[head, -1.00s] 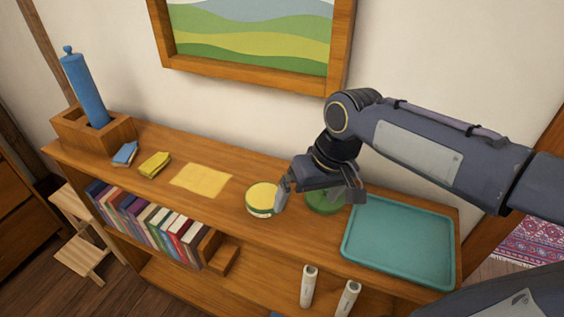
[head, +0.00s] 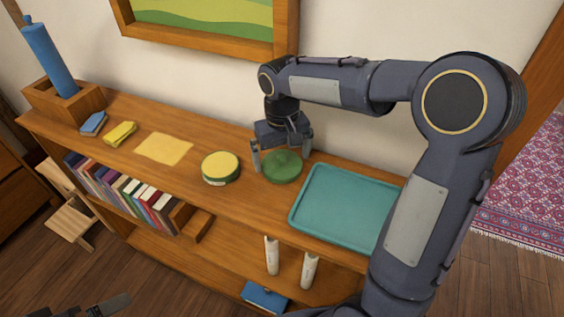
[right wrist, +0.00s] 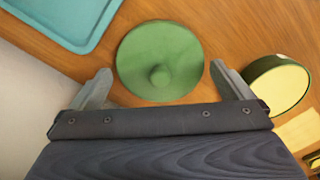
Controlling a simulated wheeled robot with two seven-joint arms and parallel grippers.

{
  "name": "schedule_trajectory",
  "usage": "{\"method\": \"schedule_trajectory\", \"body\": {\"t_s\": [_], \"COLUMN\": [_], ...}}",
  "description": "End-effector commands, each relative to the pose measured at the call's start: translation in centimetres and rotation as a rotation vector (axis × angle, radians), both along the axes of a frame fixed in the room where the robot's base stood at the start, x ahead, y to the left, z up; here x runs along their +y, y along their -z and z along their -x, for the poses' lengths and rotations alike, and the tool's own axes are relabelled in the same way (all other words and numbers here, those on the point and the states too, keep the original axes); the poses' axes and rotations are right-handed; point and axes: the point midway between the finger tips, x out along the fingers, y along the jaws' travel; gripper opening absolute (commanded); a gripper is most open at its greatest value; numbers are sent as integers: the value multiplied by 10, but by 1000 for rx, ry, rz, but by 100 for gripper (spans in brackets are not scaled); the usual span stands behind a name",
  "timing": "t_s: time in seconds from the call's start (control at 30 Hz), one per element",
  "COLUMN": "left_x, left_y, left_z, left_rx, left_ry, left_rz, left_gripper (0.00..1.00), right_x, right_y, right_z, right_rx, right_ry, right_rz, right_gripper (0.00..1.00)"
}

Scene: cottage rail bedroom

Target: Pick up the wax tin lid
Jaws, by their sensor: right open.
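The wax tin lid is a round green disc (head: 281,167) with a small knob, lying on the wooden shelf top. It also shows in the right wrist view (right wrist: 160,60), knob facing the camera. My right gripper (head: 282,160) is over the lid with its fingers apart, one towards each side of it. In the right wrist view the gripper (right wrist: 161,80) is open and empty, and gaps show between lid and fingers. The open wax tin (head: 220,168), with pale yellow wax inside, stands left of the lid. A dark piece at the bottom left edge may be my left gripper (head: 95,306).
A teal tray (head: 345,205) lies close to the right of the lid. A yellow cloth (head: 163,148), a yellow block (head: 121,133) and a blue block (head: 93,124) lie further left. A wooden holder with a blue cylinder (head: 50,60) stands at the far left. The wall is behind.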

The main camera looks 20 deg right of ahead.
Motion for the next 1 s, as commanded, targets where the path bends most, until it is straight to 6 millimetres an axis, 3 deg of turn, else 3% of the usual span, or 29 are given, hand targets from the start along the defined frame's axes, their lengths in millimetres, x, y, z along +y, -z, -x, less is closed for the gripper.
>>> {"method": "schedule_trajectory", "body": {"t_s": [0.3, 0.5, 0.57, 0.83, 1.0], "left_x": [0, 0, 0, 0, 0], "left_y": [0, 0, 0, 0, -1], "left_z": [0, 0, 0, 0, 0], "left_rx": [0, 0, 0, 0, 0], "left_ry": [0, 0, 0, 0, 0], "left_rz": [0, 0, 0, 0, 0], "left_gripper": [99, 99, 99, 99, 99], "right_x": [0, 0, 0, 0, 0], "right_y": [7, 6, 6, 2, -15], "right_z": [0, 0, 0, -1, -1], "right_rx": [0, 0, -1, -3, -5], "right_ry": [0, -1, -1, -1, -1], "right_rz": [0, 0, -1, -1, -1], "right_gripper": [99, 73, 70, 69, 69]}}
